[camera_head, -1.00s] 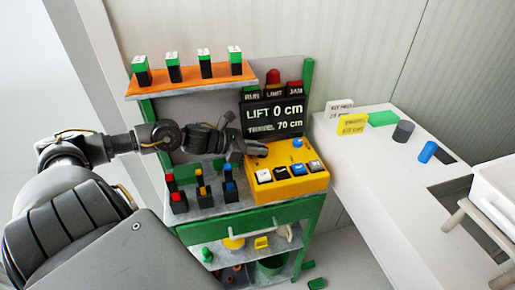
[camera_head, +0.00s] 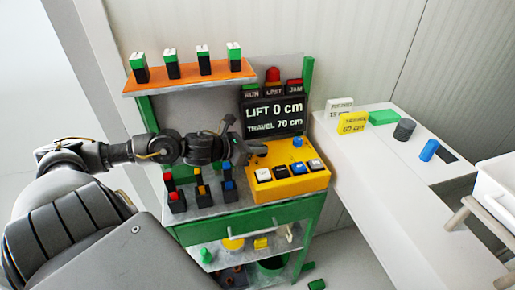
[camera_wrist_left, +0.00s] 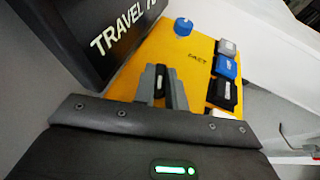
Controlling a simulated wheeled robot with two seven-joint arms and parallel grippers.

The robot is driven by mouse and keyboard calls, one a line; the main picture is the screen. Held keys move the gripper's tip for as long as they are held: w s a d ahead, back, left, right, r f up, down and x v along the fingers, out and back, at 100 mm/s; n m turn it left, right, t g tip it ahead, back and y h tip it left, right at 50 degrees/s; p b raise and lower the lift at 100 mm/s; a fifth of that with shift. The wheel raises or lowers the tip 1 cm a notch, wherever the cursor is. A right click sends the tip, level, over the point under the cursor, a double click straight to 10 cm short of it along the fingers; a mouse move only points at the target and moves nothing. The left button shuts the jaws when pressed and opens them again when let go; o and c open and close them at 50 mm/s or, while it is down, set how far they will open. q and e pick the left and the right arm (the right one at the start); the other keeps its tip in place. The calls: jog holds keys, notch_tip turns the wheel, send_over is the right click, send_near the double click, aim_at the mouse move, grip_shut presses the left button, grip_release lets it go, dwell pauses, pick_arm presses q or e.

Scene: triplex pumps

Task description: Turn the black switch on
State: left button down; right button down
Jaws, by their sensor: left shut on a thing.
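The yellow control box (camera_head: 296,184) stands on the bench below the dark display reading LIFT 0 cm and TRAVEL 70 cm. My left gripper (camera_head: 256,151) reaches its back left part. In the left wrist view, my left gripper (camera_wrist_left: 162,88) is shut on a small black switch (camera_wrist_left: 160,78) with a white mark, its grey fingers on either side. The switch's base is hidden, and I cannot tell its position. A word on the box beside it is too blurred to read surely. My right gripper is in neither view.
A blue knob (camera_head: 297,142) and a row of rocker buttons (camera_head: 281,172) are on the box. Red, yellow and blue levers (camera_head: 201,189) stand to its left, below my arm. An orange shelf (camera_head: 190,78) with green-topped blocks is above. A white table (camera_head: 375,160) is at right.

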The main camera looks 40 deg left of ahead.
pick_arm(q)
jog(key=c, duration=1.4)
grip_release()
jog(key=shift+c, duration=0.2)
jog(key=shift+r, duration=0.3)
notch_tip(320, 180, up, 3)
jog(key=shift+f, duration=0.15)
jog(key=s+d+r, duration=0.1)
jog(key=s+r, duration=0.1)
jog(key=shift+s+d+r+b, duration=0.1)
jog(key=shift+d+r+b, duration=0.2)
jog(key=shift+d, duration=0.05)
jog(key=s+d+r+p, duration=0.7)
jog(key=s+p, duration=0.2)
jog(key=p, duration=0.8)
